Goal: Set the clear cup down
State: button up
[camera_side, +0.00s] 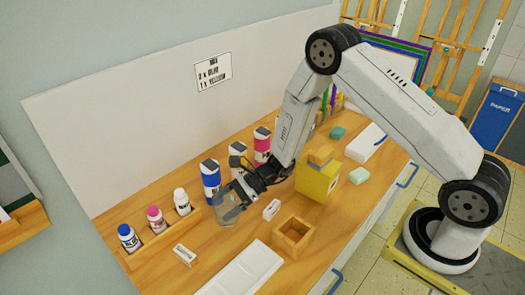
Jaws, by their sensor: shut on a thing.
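The clear cup (225,212) is a small see-through vessel at the middle left of the wooden worktop. My gripper (236,196) is shut on it from the upper right, with dark fingers at its upper part. The cup's base is at or very near the worktop; I cannot tell whether it touches. The cup looks roughly upright. The fingers partly hide its rim.
Paint bottles, blue (210,179) and pink (262,146), stand behind the gripper. A rack of small bottles (160,240) is at left. A white palette tray (240,275), an open wooden box (293,237) and a yellow box (317,181) stand nearby. Small blocks lie between.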

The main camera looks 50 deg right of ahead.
jog(key=shift+w+f, duration=0.25)
jog(key=shift+f, duration=1.6)
jog(key=o, duration=0.9)
jog(key=shift+f, duration=0.15)
